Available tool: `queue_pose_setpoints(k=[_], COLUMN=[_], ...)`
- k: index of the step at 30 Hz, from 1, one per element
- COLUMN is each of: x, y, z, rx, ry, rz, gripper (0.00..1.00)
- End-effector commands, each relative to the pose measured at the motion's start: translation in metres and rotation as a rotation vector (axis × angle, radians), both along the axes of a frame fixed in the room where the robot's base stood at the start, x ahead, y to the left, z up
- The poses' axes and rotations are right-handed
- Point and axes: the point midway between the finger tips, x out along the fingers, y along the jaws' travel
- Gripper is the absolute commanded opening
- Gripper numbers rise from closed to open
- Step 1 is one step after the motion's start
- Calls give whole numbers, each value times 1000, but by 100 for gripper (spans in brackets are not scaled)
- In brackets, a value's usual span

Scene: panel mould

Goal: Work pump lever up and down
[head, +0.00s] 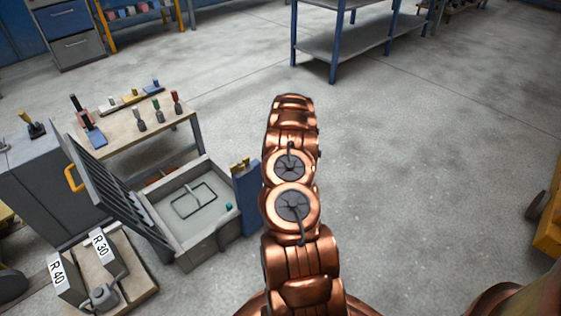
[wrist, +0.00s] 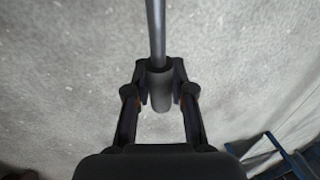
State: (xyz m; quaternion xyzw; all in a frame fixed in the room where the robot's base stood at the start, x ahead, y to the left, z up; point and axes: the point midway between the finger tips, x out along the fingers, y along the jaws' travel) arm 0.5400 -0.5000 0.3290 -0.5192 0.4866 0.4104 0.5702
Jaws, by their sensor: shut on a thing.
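The pump lever (wrist: 155,30) is a thin grey rod with a thicker dark grey cylindrical grip at its end, seen in the wrist view. My gripper (wrist: 160,72) is shut on this grip, one finger on each side, and the grip's end sticks out toward the camera. The rod runs from the grip to the top edge of the wrist view. In the head view my copper arm reaches away up the middle; the gripper and lever do not show there. What the lever is attached to is out of view.
An open grey mould box (head: 190,250) with a tilted ribbed lid (head: 112,195) stands left of my arm, beside a blue unit (head: 247,195). Blocks marked R 30 (head: 108,255) and R 40 (head: 66,280) are in front. A tool bench (head: 165,130) stands behind. The floor at right is mostly clear.

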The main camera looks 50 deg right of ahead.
Motion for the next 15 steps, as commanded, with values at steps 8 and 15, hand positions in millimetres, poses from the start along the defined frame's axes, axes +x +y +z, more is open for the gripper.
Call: queue_pose_setpoints(k=[8,15], x=[-1,0], y=[-3,-1], z=[1,1], rx=[-2,0], ry=[-1,0], rz=[-2,0], gripper=[27,50])
